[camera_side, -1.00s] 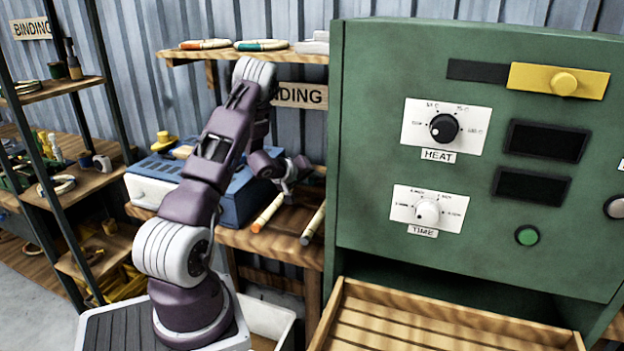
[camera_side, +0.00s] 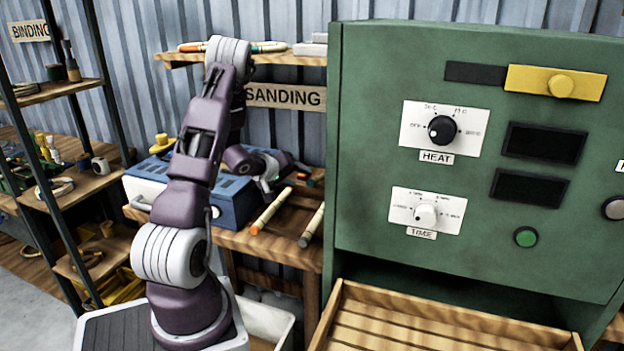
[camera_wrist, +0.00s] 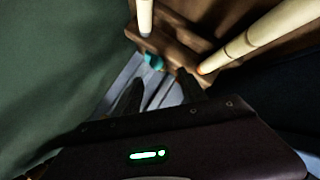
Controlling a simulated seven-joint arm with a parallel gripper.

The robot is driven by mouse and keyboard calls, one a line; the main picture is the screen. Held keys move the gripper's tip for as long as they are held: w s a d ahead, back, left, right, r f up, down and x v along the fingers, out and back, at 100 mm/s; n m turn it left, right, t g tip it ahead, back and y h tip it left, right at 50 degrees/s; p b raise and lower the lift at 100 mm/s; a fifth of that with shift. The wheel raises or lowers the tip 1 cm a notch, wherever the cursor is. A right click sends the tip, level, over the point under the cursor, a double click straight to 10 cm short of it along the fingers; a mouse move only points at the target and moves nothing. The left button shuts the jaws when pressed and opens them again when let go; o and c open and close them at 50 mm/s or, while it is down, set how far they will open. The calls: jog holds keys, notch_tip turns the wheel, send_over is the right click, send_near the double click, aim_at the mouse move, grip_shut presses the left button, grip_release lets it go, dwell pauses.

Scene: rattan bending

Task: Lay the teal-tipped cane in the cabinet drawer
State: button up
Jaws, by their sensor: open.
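My gripper (camera_side: 286,184) is over the wooden bench behind two straight pale canes. In the wrist view, its dark fingers (camera_wrist: 158,92) stand apart with nothing between them. A small teal piece (camera_wrist: 153,61) lies just beyond the fingertips; I cannot tell whether it is a cane's tip. One straight cane (camera_side: 272,211) has an orange near end; the other (camera_side: 312,226) has a grey one.
A blue box machine (camera_side: 165,192) stands on the bench left of the canes. The cabinet's tall side is close on the bench's right. A SANDING sign (camera_side: 285,97) hangs under the wall shelf. A shelf rack (camera_side: 75,190) stands at the far left.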

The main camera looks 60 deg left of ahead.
notch_tip(320, 180, up, 7)
jog(key=s+a+g+y, duration=0.1)
jog(key=a+g, duration=0.1)
jog(key=a, duration=0.2)
jog(key=s+a+g+y, duration=0.1)
jog(key=a+g, duration=0.1)
jog(key=a, duration=0.2)
jog(key=s+a+g+y, duration=0.1)
jog(key=a+g+y, duration=0.1)
jog(key=a, duration=0.3)
jog(key=shift+s+f+m+g, duration=0.1)
jog(key=shift+s+m+g, duration=0.1)
jog(key=shift+m+g, duration=0.3)
jog(key=w+d+m+g+h, duration=0.2)
jog(key=w+h, duration=0.1)
jog(key=m+t+h, duration=0.2)
jog(key=m+h, duration=0.1)
jog(key=m, duration=0.1)
send_near(318, 175)
jog(key=x, duration=0.3)
jog(key=shift+w+a, duration=0.1)
jog(key=x, duration=0.6)
jog(key=shift+w+a+f, duration=0.1)
jog(key=shift+f, duration=0.25)
